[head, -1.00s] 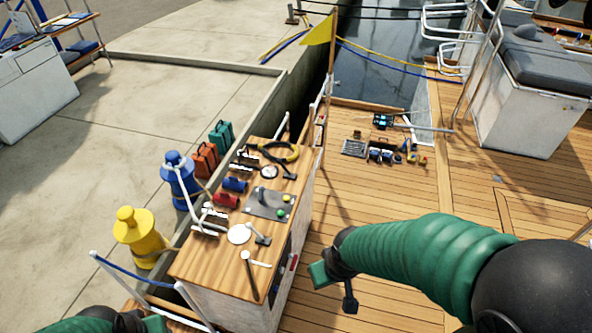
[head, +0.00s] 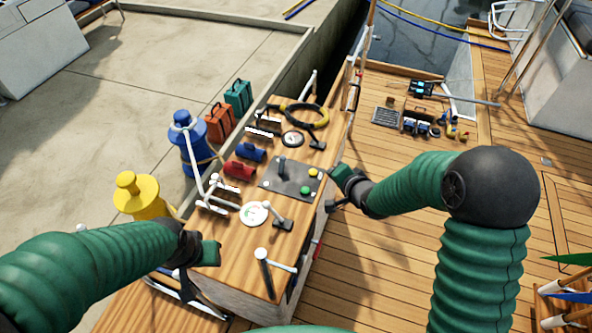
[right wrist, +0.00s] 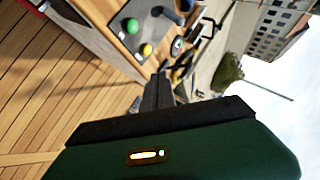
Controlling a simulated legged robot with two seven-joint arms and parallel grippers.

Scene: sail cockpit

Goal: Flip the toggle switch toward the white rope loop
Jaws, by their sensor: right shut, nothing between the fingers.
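The toggle switch (head: 282,167) is a dark upright lever on a grey panel (head: 268,188) set in the wooden console top. The panel also carries a green button (head: 305,190) and a yellow button (head: 313,173). My right gripper (head: 342,182) is shut and empty, just right of the panel near the console's right edge, apart from the switch. In the right wrist view its fingers (right wrist: 163,82) point toward the console. My left gripper (head: 208,252) is over the console's front left; its jaws are unclear.
A yellow bollard (head: 140,195) stands left. Tools lie on the deck behind. Open deck lies right.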

